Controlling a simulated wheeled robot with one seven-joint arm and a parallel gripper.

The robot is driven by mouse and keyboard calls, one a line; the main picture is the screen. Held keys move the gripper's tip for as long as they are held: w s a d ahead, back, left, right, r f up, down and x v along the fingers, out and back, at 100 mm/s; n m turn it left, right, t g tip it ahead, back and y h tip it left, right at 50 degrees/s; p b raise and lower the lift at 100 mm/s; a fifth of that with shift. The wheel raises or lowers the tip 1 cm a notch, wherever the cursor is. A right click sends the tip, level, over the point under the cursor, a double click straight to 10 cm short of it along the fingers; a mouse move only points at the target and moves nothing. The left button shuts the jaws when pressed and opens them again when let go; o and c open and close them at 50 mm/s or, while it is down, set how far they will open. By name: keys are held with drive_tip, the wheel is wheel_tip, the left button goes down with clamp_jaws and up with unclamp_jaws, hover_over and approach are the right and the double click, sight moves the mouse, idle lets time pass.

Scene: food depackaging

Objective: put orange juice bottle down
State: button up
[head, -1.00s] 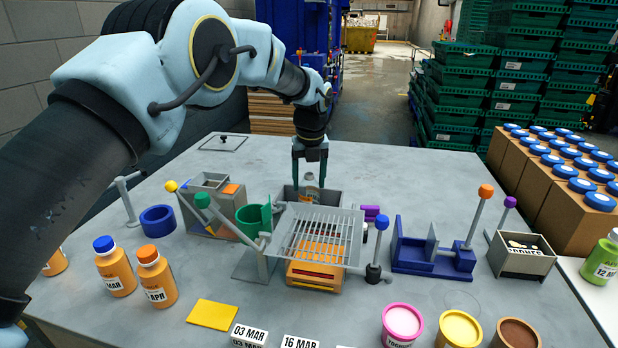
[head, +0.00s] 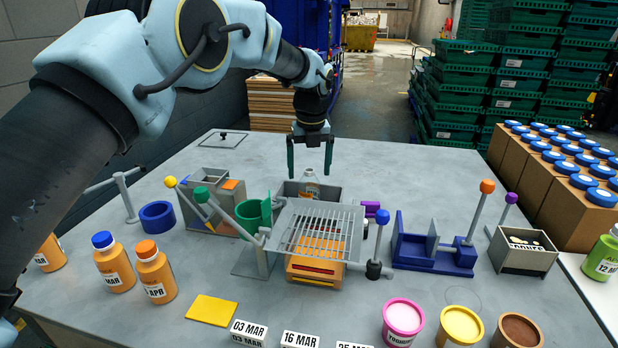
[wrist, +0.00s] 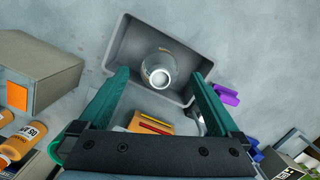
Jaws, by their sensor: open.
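A pale, clear-looking bottle (head: 310,182) without a cap stands in a grey open bin (head: 335,193) behind the wire grate. The wrist view shows the bottle (wrist: 158,68) from above, inside the bin (wrist: 122,55) and slightly tilted, clear of both fingers. My gripper (head: 309,170) is open and empty above the bottle; its green fingers (wrist: 160,78) are spread wide on either side. Full orange juice bottles stand at the front left: one with a blue cap (head: 115,270), one with an orange cap (head: 155,278) and one partly cut off (head: 48,254).
A wire grate (head: 315,232) over an orange box (head: 315,270) sits in front of the bin. A green cup fixture (head: 253,215) is to its left, a blue fixture (head: 435,250) to its right.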

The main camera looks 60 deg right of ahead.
wheel_tip(320, 180, up, 9)
drive_tip(key=a+b, duration=0.1)
drive_tip(key=shift+s+r+b, duration=0.2)
drive_tip(key=shift+s+b, duration=0.15)
drive_tip(key=shift+s, duration=0.1)
drive_tip(key=shift+a, duration=0.1)
